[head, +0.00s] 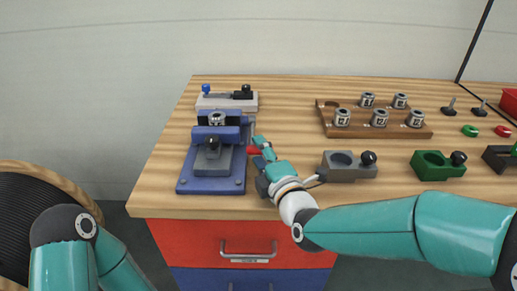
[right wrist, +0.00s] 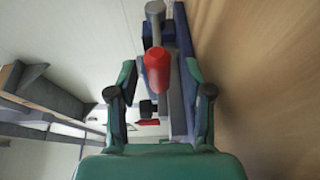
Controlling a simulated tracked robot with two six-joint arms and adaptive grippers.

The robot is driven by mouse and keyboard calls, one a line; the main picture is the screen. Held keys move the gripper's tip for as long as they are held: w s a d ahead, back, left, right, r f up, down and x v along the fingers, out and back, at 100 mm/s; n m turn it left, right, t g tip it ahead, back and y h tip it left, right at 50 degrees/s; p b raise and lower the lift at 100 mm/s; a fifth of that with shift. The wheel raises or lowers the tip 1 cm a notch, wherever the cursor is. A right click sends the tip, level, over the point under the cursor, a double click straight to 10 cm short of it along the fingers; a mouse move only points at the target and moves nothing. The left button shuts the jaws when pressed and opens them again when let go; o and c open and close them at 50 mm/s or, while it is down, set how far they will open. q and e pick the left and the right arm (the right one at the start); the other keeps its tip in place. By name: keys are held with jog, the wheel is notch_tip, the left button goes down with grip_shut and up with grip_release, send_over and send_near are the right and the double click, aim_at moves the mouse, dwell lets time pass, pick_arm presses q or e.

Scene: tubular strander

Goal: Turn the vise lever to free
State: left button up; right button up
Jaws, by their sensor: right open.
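The blue vise (head: 228,184) stands at the front left of the wooden workbench, with a steel ring-like part (head: 217,118) at its jaws. Its lever ends in a red knob (head: 253,150) at the vise's right side. In the right wrist view the red knob (right wrist: 157,70) sits on a grey lever rod (right wrist: 155,28), between and slightly beyond my right gripper's fingers. My right gripper (right wrist: 161,95) is open, its two fingers apart on either side of the knob. In the head view the right gripper (head: 260,149) is beside the vise. My left gripper is out of view.
A grey fixture (head: 228,101) with blue and black knobs stands behind the vise. A wooden rack (head: 328,118) holds several steel parts at the back. Grey (head: 345,174) and green (head: 432,170) holders stand right of my gripper.

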jog(key=shift+w+a, duration=0.25)
jog(key=shift+w, duration=0.3)
grip_shut()
